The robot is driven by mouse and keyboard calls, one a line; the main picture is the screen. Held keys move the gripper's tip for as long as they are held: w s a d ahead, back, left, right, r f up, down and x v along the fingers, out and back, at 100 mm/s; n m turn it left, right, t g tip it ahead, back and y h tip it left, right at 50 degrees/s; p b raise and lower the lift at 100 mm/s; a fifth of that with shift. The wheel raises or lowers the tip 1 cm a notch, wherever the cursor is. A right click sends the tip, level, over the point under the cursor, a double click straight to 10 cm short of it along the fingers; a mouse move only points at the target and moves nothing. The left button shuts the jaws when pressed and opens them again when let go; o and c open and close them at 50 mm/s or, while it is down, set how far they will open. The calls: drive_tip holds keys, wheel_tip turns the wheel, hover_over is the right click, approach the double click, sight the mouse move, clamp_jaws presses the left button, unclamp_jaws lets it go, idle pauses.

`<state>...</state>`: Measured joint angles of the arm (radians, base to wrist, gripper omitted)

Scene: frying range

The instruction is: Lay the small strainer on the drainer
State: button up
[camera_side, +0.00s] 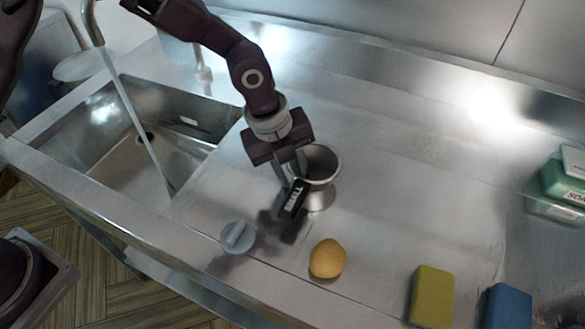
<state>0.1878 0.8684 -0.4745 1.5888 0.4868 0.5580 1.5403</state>
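My gripper (293,176) points down over the steel counter, its fingers around the upper end of a small black block (294,200) with white lettering. The block appears held tilted above the counter, with a dark shadow below it. No mesh strainer can be made out for certain. A grey-blue round piece with a raised ridge (238,236) lies left of the block, near the front edge; I cannot tell if it is the strainer. A metal footed cup (322,165) stands just behind and right of my gripper, partly hidden by it. I cannot identify the drainer for certain.
A sink (110,170) with a dark drain hole (146,137) and a long tap is at left. A yellow rounded item (327,259), a green sponge (431,296) and a blue sponge (507,306) lie in front. A soap box (565,182) is at right. The middle-right counter is clear.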

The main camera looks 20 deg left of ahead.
drive_tip(key=v, duration=1.2)
drive_tip(key=shift+r, duration=0.2)
drive_tip(key=s+a+r+n+t+y, duration=0.1)
drive_tip(key=s+a+r+n, duration=0.4)
drive_tip(key=a+n, duration=0.15)
drive_tip(key=s+a+r+n+t+y, duration=0.1)
drive_tip(key=s+a+r+n+y, duration=0.1)
drive_tip(key=s+a+r+n, duration=0.35)
drive_tip(key=s+a+n+t, duration=0.1)
drive_tip(key=s+a+n, duration=0.8)
drive_tip(key=s+n, duration=0.4)
drive_tip(key=shift+f+n+t+h, duration=0.3)
drive_tip(key=shift+n+t+h, duration=0.1)
drive_tip(key=shift+n, duration=0.8)
